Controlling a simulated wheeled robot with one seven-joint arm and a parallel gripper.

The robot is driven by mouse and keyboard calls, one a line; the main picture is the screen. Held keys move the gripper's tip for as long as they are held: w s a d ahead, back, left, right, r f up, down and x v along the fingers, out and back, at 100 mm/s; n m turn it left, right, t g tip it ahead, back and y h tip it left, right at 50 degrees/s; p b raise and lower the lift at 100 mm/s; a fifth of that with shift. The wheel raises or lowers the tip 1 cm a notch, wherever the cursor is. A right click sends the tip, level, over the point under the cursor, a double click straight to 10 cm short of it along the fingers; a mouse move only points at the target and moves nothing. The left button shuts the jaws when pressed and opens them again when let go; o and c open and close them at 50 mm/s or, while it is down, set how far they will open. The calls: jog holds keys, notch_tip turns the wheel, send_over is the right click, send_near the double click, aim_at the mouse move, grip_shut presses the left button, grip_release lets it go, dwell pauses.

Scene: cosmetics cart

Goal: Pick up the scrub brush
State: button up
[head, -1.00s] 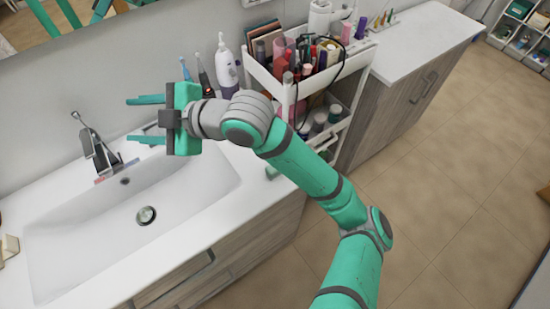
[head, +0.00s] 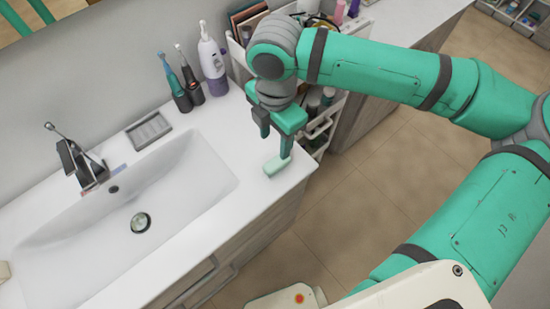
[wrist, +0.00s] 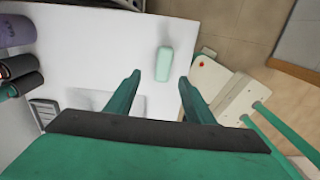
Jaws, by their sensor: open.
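The scrub brush (head: 275,166) is a small pale mint-green block lying on the white counter, near its front right corner. In the wrist view the brush (wrist: 164,64) lies ahead, between the lines of the two fingers. My gripper (head: 276,143) is open and points down just above and behind the brush. In the wrist view the gripper's fingertips (wrist: 159,77) are spread apart with nothing held between them. I cannot tell the exact height gap to the brush.
The sink basin (head: 140,200) is left of the brush. Electric toothbrushes (head: 175,85) and a white-purple device (head: 212,65) stand at the back. A grey soap dish (head: 148,130) sits behind the basin. The cosmetics cart (head: 320,125) is close on the right.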

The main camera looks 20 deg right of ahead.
aim_at(277, 161)
notch_tip(277, 161, down, 6)
jog(key=shift+d+r, duration=0.15)
jog(key=shift+r, duration=0.1)
jog(key=f, duration=0.4)
jog(key=shift+s, duration=0.4)
jog(key=shift+f, duration=0.55)
jog(key=shift+w, duration=0.1)
jog(key=c, duration=1.1)
